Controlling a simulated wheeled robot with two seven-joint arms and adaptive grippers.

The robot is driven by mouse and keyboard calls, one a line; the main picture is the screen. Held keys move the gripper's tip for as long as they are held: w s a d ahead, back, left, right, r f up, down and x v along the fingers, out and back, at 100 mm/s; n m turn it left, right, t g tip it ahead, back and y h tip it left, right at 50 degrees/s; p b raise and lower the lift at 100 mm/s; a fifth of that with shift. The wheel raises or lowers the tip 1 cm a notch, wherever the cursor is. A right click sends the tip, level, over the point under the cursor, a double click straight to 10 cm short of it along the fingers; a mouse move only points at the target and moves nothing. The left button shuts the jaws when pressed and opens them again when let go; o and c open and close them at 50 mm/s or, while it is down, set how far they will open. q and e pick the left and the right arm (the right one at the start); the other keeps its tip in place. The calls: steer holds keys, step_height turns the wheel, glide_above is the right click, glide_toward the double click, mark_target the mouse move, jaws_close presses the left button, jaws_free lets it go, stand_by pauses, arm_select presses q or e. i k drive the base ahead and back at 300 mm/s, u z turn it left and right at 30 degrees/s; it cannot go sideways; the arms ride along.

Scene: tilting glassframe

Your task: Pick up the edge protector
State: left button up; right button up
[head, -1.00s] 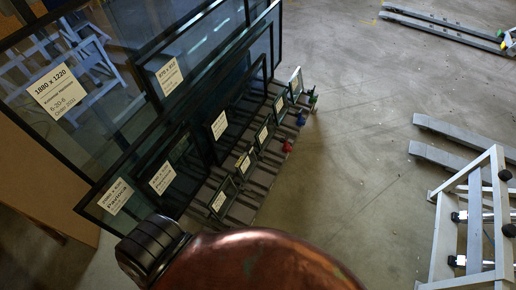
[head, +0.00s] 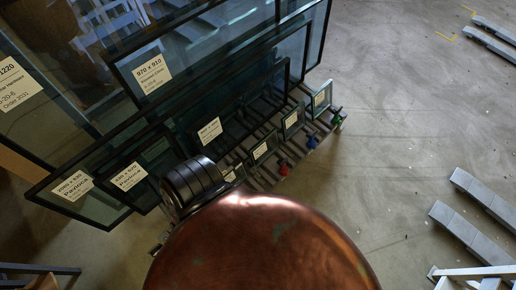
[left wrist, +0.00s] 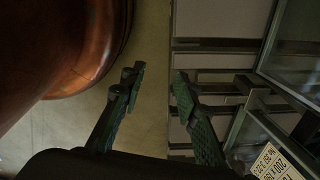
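My left gripper (left wrist: 160,82) shows in the left wrist view. Its two green-tinted fingers are apart with nothing between them, above the floor beside the rack's bars. I cannot make out an edge protector for certain. Small coloured pieces sit at the rack's right end in the head view: a red one (head: 283,168), a blue one (head: 312,142) and a green one (head: 337,120). They are too small to tell what they are. My left gripper is not visible in the head view, and my right gripper is in neither view.
Labelled glass panes in dark frames, such as the large one (head: 152,72), lean on a slatted rack at the left. Grey beams (head: 484,200) lie at the right. A pale metal frame (head: 470,272) stands at the lower right. The floor (head: 385,130) between is clear.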

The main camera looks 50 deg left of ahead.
mark_target(237, 163)
steer(key=i, duration=1.15)
steer(key=u, duration=3.95)
